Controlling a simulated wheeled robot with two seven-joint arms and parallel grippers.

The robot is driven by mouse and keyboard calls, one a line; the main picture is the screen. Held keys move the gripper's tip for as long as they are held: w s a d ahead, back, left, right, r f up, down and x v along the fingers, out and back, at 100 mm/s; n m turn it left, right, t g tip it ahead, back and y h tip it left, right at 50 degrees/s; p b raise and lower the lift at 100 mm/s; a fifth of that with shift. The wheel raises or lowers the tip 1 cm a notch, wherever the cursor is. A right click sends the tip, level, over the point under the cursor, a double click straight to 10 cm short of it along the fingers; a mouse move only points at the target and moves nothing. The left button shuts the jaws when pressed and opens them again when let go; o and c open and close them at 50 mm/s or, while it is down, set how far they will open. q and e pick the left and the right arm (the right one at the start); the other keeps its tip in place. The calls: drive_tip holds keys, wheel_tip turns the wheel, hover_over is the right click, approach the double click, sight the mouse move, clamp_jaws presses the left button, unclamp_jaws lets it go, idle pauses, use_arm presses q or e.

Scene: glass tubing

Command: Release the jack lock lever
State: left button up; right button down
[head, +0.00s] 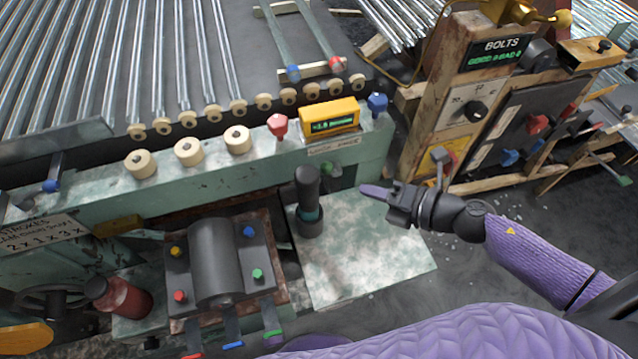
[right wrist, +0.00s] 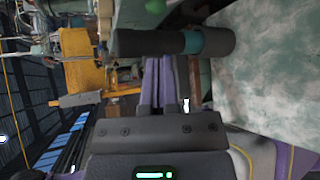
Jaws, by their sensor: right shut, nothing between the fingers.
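An upright black handle with a teal band (head: 309,205) stands at the left edge of a pale green plate; I cannot tell for sure that it is the jack lock lever. It lies crosswise in the right wrist view (right wrist: 135,43). My right gripper (head: 366,189) is shut and empty, its purple fingers pointing left toward the handle with a gap between them in the head view. In the right wrist view the shut fingers (right wrist: 160,70) reach up to the handle's edge; contact is unclear. A small green knob (head: 328,167) sits on the bench front beside the handle. My left gripper is out of view.
The pale plate (head: 370,250) is clear. A black roller block (head: 218,262) with colored knobs stands left of it. The bench above carries a yellow display (head: 331,118), a red knob (head: 278,124) and a blue knob (head: 377,103). A wooden bolts panel (head: 470,115) stands at right.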

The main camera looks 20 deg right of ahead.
sight(331, 169)
drive_tip(key=shift+s+a+n, duration=0.1)
drive_tip(key=shift+s+n, duration=0.05)
drive_tip(key=shift+n, duration=0.25)
drive_tip(key=b+x, duration=0.1)
drive_tip(key=x, duration=0.9)
drive_tip(key=shift+s+f, duration=0.1)
drive_tip(key=shift+s, duration=0.05)
